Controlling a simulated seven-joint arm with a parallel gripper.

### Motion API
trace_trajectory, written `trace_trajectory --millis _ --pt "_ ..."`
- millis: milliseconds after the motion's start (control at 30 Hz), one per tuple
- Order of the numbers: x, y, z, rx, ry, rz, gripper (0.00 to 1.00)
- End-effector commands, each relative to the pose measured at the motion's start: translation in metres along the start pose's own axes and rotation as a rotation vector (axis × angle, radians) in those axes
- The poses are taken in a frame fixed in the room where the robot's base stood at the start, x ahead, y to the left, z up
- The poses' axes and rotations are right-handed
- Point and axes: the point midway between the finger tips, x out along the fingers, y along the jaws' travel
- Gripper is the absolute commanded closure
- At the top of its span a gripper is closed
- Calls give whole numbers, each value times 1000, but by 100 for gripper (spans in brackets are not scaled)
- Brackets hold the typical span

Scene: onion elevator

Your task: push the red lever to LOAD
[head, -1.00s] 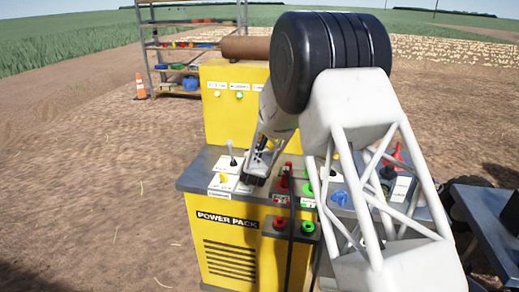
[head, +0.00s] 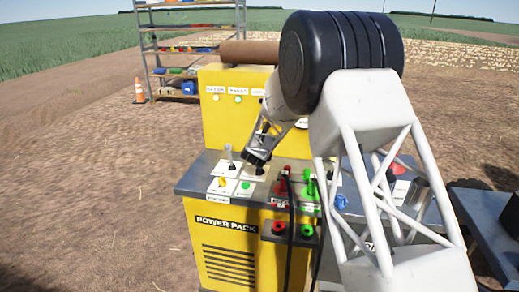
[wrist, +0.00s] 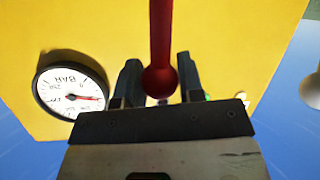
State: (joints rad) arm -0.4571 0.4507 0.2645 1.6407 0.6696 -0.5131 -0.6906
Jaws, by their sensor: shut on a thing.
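The red lever (wrist: 161,30) shows in the wrist view as a red rod with a round red knob between my two fingers. My gripper (wrist: 159,84) is shut on it near the knob. In the head view my gripper (head: 257,160) is low over the top of the yellow power pack (head: 232,245), between a pale-knobbed lever (head: 229,155) and the red connectors. The red lever cannot be made out in the head view. The LOAD label cannot be read in either view.
Red connectors (head: 284,185) and green connectors (head: 308,188) with black cables stand right of my gripper. The yellow upright panel (head: 238,110) is behind it. A BAR gauge (wrist: 72,91) shows in the wrist view. A blue knob (head: 341,202) is farther right.

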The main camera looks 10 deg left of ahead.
Motion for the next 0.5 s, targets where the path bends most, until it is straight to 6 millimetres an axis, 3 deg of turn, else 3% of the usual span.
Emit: trace_trajectory --millis 500 --pt "18 4 -5 15 -119 -30 100"
